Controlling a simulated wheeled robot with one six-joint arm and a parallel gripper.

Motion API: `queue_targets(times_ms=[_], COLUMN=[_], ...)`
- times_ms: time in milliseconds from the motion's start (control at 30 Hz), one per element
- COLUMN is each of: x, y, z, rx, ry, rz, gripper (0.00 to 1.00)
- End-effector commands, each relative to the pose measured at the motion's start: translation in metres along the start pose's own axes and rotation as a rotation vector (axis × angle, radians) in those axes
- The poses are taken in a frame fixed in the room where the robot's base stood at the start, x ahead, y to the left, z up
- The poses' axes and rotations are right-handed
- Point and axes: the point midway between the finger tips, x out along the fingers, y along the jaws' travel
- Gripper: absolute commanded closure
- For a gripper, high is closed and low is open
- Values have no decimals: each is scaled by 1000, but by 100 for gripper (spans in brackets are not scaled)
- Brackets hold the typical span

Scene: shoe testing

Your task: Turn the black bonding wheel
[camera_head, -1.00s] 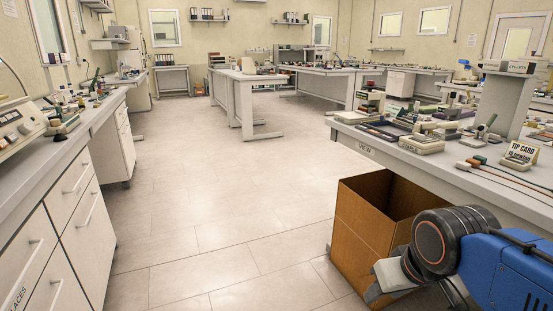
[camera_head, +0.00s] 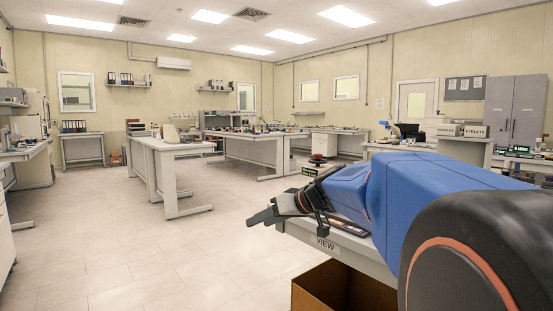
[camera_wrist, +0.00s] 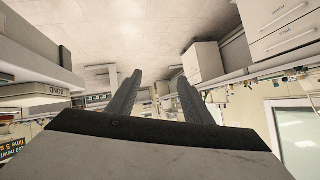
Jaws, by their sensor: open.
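I cannot make out a black bonding wheel in either view. My gripper (camera_head: 258,214) is to the left of my blue arm in the head view, over the free floor just past the left end of the near right bench. In the wrist view, my gripper (camera_wrist: 160,76) shows two dark fingers spread apart, with nothing between them. My arm hides much of the near right bench.
An open cardboard box (camera_head: 335,290) stands on the floor below the near bench (camera_head: 345,245), marked VIEW. A white table (camera_head: 190,150) stands mid-room, with more benches behind. The tiled floor (camera_head: 130,250) at left is clear. White drawers (camera_wrist: 280,25) show in the wrist view.

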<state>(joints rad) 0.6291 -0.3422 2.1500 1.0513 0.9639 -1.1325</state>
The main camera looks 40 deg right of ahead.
Motion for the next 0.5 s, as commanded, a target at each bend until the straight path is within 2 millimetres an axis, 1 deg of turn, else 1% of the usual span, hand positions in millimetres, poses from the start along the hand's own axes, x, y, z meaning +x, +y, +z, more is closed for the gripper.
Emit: queue_targets(times_ms=[33,67,100,167,200,267,300,367,400,500], x=[-5,-8,-15,-26,-34,-50,-61,-78,-91,-119], y=[24,38,55,84,104,135,156,185,203,242], z=[-20,-32,-48,-70,-84,-104,-116,-131,-139,-155], rx=[-2,-8,-19,-36,-48,-69,-81,-104,-117,-147], ry=[54,87,134,203,250,318,362,423,459,534], rz=[15,23,37,62,83,120,146,188,217,284], gripper=[54,54,54,54,54,54,54,54,54,54])
